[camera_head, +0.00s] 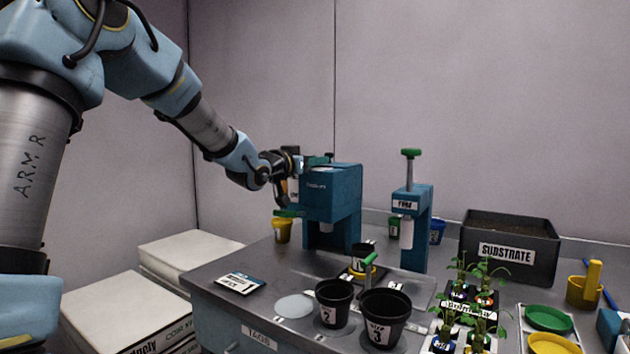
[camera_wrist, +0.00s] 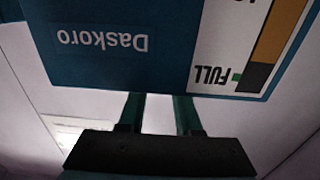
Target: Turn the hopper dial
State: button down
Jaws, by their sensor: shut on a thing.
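The hopper (camera_head: 345,190) is a blue machine at the back of the bench, marked Daskoro, with a gauge on its body. In the wrist view the hopper body (camera_wrist: 120,70) fills the top, upside down, with the gauge and the word FULL at right. My gripper (camera_head: 288,212) is at the hopper's left side, below the gauge. In the wrist view its two green fingers (camera_wrist: 160,112) run in under the hopper's lower edge, their tips hidden. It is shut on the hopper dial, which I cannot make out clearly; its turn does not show.
A small black pot (camera_head: 362,256) stands before the hopper. Pots 2 (camera_head: 334,304) and 3 (camera_head: 385,319) stand at the front. A second blue press (camera_head: 413,225), a substrate bin (camera_head: 508,250) and seedlings (camera_head: 470,300) are to the right. A yellow cup (camera_head: 282,230) is close below my gripper.

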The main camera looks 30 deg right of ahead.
jog(key=shift+s+d+f+n+t+y+b, duration=0.15)
jog(key=shift+n+t+y+b, duration=0.6)
jog(key=shift+b, duration=1)
jog(key=shift+a+f+n+t+y+b, duration=0.15)
jog(key=shift+n+t+y+b, duration=0.3)
jog(key=shift+t+b, duration=0.9)
jog(key=n+b, duration=0.1)
jog(key=b, duration=0.1)
jog(key=shift+r+y+b, duration=0.1)
jog(key=shift+y+b, duration=0.3)
jog(key=shift+r+n+t+y+b, duration=0.15)
jog(key=shift+n+t+y+b, duration=0.35)
jog(key=shift+t+b, duration=0.1)
jog(key=c, duration=0.6)
grip_release()
jog(key=b+v, duration=0.1)
jog(key=v, duration=0.9)
jog(key=shift+s+a+b, duration=0.15)
jog(key=shift+a+b, duration=0.15)
